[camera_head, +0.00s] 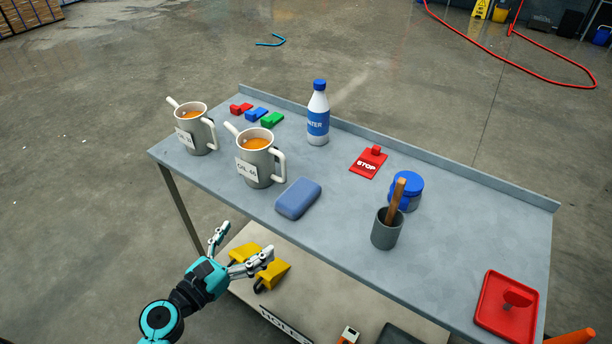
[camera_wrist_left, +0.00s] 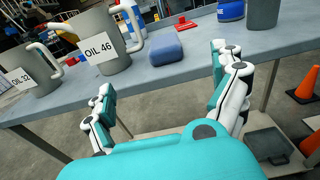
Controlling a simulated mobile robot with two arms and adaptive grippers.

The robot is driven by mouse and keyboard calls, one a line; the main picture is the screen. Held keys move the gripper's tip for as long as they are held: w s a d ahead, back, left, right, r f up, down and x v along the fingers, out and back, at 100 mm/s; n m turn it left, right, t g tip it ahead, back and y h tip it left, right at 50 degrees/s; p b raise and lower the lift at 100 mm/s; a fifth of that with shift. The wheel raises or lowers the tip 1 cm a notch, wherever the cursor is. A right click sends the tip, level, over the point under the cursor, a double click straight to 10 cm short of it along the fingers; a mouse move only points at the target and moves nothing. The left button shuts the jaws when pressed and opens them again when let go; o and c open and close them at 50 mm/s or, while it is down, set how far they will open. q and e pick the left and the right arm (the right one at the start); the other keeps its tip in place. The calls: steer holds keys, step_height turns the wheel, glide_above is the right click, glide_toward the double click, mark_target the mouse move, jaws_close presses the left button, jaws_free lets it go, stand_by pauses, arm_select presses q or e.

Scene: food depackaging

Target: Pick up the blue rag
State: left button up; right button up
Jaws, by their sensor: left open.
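The blue rag (camera_head: 298,198) is a folded, rounded block lying flat on the grey table near its front edge, just right of the OIL 46 jug. It also shows in the left wrist view (camera_wrist_left: 166,49), beyond the fingers. My left gripper (camera_head: 244,247) is open and empty, in front of the table edge and to the lower left of the rag, apart from it. In the left wrist view its two fingers (camera_wrist_left: 165,88) are spread wide, with the rag seen between and beyond them. My right gripper is not in view.
The OIL 46 jug (camera_head: 257,160) stands close left of the rag; another jug (camera_head: 194,130) is farther left. A water bottle (camera_head: 318,115) stands behind. A grey cup (camera_head: 387,231) with a wooden-handled tool is to the right. Yellow wedges (camera_head: 272,276) lie on the lower shelf.

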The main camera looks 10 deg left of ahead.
arm_select(q)
steer(key=p, duration=0.2)
glide_toward(293, 197)
steer(key=x, duration=0.4)
steer(key=shift+r, duration=0.3)
steer(key=shift+w+d, duration=0.2)
steer(key=shift+w, duration=0.25)
steer(key=x, duration=0.2)
steer(key=f+x, duration=0.1)
steer(key=x, duration=0.2)
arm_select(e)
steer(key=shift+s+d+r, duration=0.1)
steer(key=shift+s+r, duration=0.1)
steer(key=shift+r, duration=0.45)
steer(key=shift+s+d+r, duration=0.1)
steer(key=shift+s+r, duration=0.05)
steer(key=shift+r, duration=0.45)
arm_select(q)
steer(key=shift+c, duration=1)
steer(key=c, duration=1)
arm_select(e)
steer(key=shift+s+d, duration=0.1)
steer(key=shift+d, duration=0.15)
